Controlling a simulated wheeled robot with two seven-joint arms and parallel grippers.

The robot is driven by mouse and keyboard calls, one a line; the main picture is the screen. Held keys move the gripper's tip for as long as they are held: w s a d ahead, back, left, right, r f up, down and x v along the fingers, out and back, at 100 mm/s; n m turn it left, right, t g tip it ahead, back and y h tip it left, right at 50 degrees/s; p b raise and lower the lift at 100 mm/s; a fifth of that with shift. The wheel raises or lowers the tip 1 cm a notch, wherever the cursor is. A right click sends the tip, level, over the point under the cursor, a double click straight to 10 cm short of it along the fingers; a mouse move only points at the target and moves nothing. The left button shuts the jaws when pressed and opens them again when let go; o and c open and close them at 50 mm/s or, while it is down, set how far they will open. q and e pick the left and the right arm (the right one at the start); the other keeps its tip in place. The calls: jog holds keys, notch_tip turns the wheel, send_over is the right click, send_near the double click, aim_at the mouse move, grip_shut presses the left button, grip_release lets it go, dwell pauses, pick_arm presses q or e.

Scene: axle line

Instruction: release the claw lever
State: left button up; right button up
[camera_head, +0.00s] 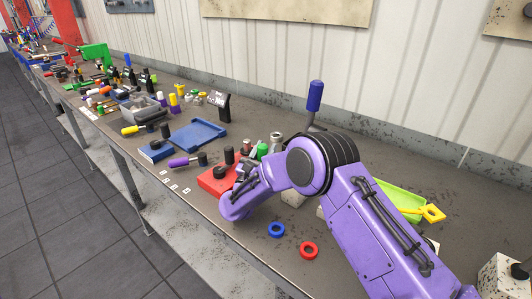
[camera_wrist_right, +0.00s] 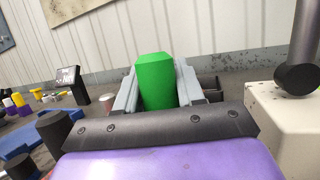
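A green handle (camera_wrist_right: 156,82), which I take to be the claw lever's grip, stands upright in the right wrist view. My right gripper (camera_wrist_right: 157,92) has a grey finger along each side of it; the green fills the gap and the fingers look shut on it. In the head view my purple right arm reaches over the bench, and a small green part (camera_head: 262,150) shows beyond its wrist. The fingers and the lever's lower part are mostly hidden there by my arm. My left gripper is not in view.
A blue-handled lever (camera_head: 314,96) stands upright behind my arm. A red block (camera_head: 212,181), a blue tray (camera_head: 198,134) and a purple-handled tool (camera_head: 181,162) lie left of my wrist. A blue ring (camera_head: 277,230) and a red ring (camera_head: 309,250) lie near the front edge.

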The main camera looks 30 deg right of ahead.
aim_at(259, 160)
jog(key=shift+o, duration=1.4)
jog(key=shift+s+a+f+b, duration=0.1)
jog(key=shift+a+f+b, duration=0.15)
jog(key=shift+b, duration=0.1)
jog(key=b+v, duration=0.2)
jog(key=v, duration=0.1)
jog(key=shift+s+a, duration=0.15)
jog(key=shift+a, duration=0.1)
jog(key=s+a+b, duration=0.2)
jog(key=s+a, duration=0.4)
jog(key=a, duration=0.2)
jog(key=shift+s+a+r, duration=0.25)
jog(key=shift+s+a, duration=0.1)
